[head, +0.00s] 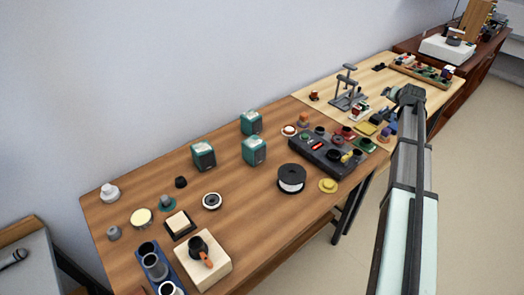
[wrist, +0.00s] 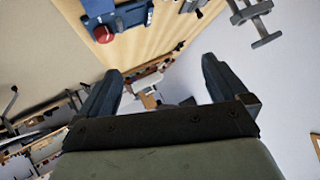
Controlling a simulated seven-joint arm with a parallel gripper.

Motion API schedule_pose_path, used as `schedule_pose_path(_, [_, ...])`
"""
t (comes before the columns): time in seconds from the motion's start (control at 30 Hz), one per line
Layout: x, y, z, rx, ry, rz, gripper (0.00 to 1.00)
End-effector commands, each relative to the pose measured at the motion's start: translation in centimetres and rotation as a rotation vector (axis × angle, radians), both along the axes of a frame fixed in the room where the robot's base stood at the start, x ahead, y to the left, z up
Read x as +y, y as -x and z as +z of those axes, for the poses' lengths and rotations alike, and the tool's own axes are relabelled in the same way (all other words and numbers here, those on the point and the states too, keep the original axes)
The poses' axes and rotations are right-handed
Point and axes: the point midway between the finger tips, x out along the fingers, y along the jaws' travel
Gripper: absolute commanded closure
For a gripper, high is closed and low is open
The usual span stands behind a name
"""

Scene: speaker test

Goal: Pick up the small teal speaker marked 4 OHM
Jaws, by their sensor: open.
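Three small teal box speakers stand on the brown wooden table in the head view: one at the left (head: 204,157), one at the back (head: 251,123) and one at the front right (head: 254,152). Each has a pale label on top, too small to read, so I cannot tell which is marked 4 OHM. My gripper (head: 402,95) is far to the right of them, above the pale bench's front edge. In the wrist view my gripper (wrist: 160,75) is open, with nothing between its fingers. No teal speaker shows in the wrist view.
On the brown table (head: 120,255), a black device box (head: 322,155) and a black-and-white spool (head: 291,178) stand right of the speakers. A cream block (head: 203,266) and several small parts lie at the front left. The pale bench (head: 435,97) holds a grey stand (head: 347,90).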

Motion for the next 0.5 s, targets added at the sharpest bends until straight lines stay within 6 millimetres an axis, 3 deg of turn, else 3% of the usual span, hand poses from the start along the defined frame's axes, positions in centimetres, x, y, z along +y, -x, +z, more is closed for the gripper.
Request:
schedule_pose_path(0.03, [3.2, -0.3, 0.0, 0.019, 0.005, 0.041, 0.0])
schedule_pose_path(0.1, [7.1, -0.5, -0.1, 0.047, 0.014, 0.095, 0.0])
schedule_pose_path(0.27, [15.8, -0.4, -0.3, 0.109, 0.04, 0.218, 0.0])
schedule_pose_path(0.5, [28.3, 1.4, -0.6, 0.199, 0.087, 0.401, 0.0])
